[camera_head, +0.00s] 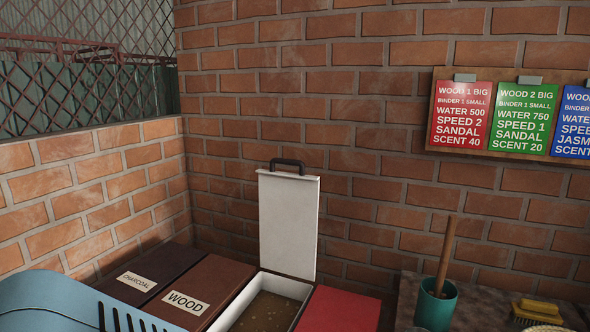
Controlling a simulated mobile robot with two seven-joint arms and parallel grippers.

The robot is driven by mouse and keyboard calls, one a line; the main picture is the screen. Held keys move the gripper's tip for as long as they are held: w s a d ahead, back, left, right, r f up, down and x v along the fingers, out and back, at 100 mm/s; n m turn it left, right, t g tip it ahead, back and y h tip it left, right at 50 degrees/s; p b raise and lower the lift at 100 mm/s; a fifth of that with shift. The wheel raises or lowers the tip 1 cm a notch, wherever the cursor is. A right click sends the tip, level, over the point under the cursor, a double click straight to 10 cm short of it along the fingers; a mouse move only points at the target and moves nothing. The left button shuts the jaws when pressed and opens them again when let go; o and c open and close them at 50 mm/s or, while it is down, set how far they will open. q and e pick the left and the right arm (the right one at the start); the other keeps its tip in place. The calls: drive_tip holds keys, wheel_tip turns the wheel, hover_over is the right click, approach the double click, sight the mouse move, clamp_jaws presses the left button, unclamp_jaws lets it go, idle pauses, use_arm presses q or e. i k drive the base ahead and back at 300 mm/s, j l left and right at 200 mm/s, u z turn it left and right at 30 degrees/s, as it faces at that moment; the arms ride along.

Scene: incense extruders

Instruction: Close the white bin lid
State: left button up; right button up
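The white bin (236,315) stands at the bottom centre, cut off by the lower edge of the view. Its white lid (289,225) stands open, nearly upright at the back of the bin against the brick wall side. A dark handle (288,163) sits at the lid's top edge. Grainy brown material (270,313) shows inside the bin. Neither of my grippers is in view, so nothing is seen touching the lid.
Dark brown lids labelled CHARCOAL (138,280) and WOOD (187,302) are to the left. A red lid (340,310) is to the right. A teal cup (436,304) with a wooden stick and a brush (538,310) are on a counter at right.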

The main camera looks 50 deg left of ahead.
sight(289, 202)
drive_tip(key=i+u, duration=0.15)
drive_tip(key=i, duration=0.2)
drive_tip(key=u, duration=1.8)
